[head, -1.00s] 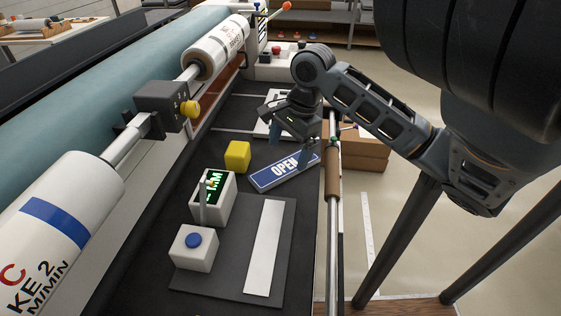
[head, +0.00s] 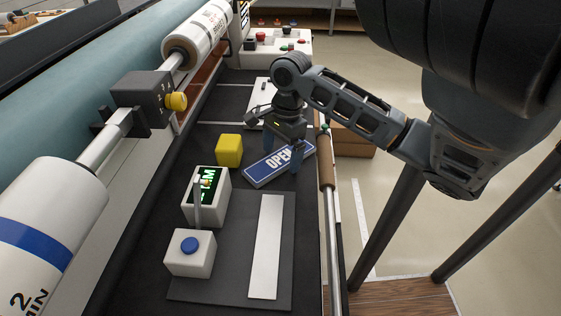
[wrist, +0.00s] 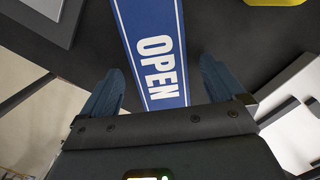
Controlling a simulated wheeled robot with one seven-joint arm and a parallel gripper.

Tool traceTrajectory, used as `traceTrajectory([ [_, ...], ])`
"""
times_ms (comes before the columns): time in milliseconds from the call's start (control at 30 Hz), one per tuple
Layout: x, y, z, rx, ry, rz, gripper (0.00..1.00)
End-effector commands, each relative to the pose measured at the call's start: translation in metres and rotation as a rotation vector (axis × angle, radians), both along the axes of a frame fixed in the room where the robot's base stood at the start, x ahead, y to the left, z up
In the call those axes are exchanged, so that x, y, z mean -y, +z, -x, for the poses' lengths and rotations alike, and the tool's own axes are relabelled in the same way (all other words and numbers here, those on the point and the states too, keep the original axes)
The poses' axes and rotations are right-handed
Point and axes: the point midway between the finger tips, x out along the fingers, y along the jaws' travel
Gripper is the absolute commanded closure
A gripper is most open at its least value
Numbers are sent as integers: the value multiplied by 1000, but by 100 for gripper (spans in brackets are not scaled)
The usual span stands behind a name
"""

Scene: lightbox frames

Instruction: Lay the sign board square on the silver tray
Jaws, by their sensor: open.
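The sign board (head: 262,170) is a blue plate with a white border and the word OPEN. It lies at an angle on the dark bench top, beyond the silver tray. The silver tray (head: 266,245) is a long, narrow pale strip on a dark grey mat, and it is empty. My gripper (head: 283,158) is at the sign's far right end, open, with one finger to each side of it. In the wrist view the sign (wrist: 152,45) runs between the two blue fingers (wrist: 160,85), with gaps on both sides. I cannot tell its exact height over the sign.
A yellow block (head: 229,150) stands just left of the sign. A white box with a green display (head: 205,208) and a white box with a blue button (head: 190,253) stand left of the tray. A rail with a brown sleeve (head: 326,165) runs along the bench's right edge.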

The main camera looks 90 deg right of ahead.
Motion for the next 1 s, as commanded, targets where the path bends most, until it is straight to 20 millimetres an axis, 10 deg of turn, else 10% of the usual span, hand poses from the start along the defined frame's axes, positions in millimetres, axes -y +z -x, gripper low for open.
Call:
traceTrajectory([
  [267,0,-2,0,0,0,0,6],
  [1000,0,-2,0,1,0,1,72],
])
